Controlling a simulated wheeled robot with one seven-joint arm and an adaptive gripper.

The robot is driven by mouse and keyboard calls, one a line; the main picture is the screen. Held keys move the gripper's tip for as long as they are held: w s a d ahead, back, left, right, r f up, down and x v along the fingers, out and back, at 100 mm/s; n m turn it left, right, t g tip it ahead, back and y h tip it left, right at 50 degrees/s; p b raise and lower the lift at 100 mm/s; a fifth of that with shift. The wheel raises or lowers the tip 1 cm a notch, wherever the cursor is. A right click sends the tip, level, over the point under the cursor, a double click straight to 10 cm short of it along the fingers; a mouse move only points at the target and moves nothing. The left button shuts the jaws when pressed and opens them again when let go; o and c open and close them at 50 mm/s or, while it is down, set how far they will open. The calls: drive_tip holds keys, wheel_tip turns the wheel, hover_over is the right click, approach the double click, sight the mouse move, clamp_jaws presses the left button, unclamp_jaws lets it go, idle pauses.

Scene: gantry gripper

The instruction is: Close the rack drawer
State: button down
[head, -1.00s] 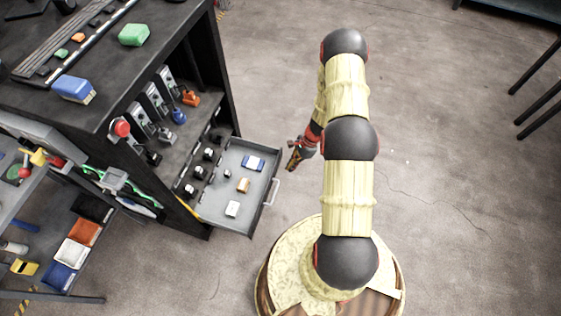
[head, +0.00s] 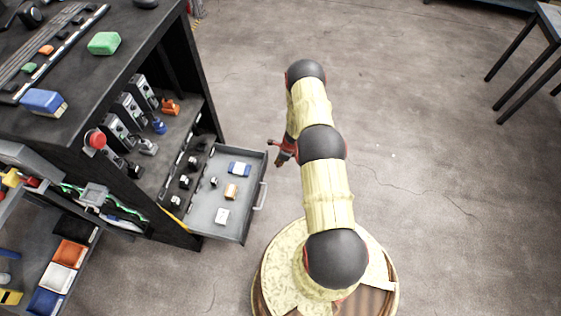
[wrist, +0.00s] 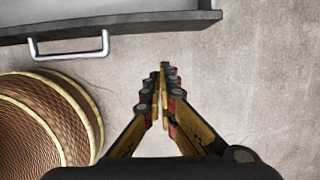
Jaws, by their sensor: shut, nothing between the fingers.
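The rack drawer (head: 206,222) is a grey tray pulled out of the black rack (head: 180,110). It holds a blue-and-white box, an orange item, a white item and several small dark parts. Its handle (head: 260,197) is a metal bar on the right-hand front; the handle also shows in the wrist view (wrist: 68,54) at upper left. My gripper (head: 278,154) is just beyond the drawer's far front corner, apart from it. In the wrist view my gripper (wrist: 163,72) is shut and empty, over bare floor to the right of the handle.
A blue block (head: 43,101) and a green block (head: 104,43) lie on the rack top. Small devices stand on the shelf above the drawer. Coloured bins (head: 62,252) are at lower left. A dark-legged table (head: 520,75) stands at upper right. The concrete floor between is clear.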

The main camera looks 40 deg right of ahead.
drive_tip(key=w+a+f+b, duration=0.1)
drive_tip(key=w, duration=0.1)
drive_tip(key=w+a+f, duration=0.1)
drive_tip(key=a, duration=0.1)
drive_tip(key=shift+w+f+b, duration=0.35)
drive_tip(key=shift+b, duration=0.05)
drive_tip(key=shift+w, duration=0.15)
